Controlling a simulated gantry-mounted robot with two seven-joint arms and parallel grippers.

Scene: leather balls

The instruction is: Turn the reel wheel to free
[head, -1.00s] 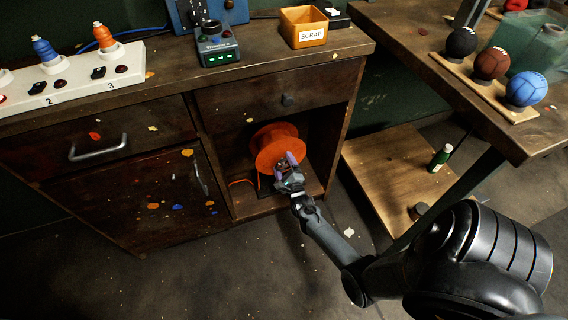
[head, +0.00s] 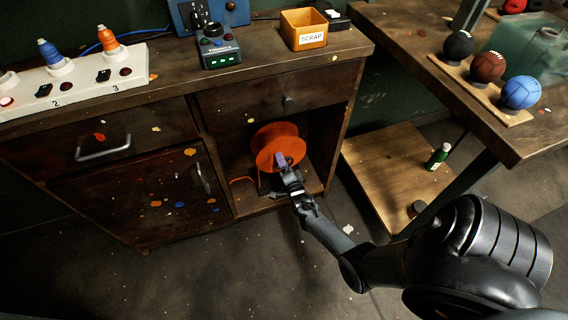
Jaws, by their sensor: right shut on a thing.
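The orange reel wheel (head: 277,141) stands upright in the open compartment below the drawer, with an orange cord (head: 242,180) on the compartment floor to its left. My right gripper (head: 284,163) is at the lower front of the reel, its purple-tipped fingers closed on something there. The fingers and wrist hide the exact grip, which appears to be at the reel's front face. My left gripper is not in the head view.
A scrap box (head: 304,29) and a small device with green lights (head: 220,52) stand on the bench top. A side table with balls (head: 488,66) is at right. A green bottle (head: 438,156) stands on the low wooden shelf (head: 385,170). The compartment walls flank the reel.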

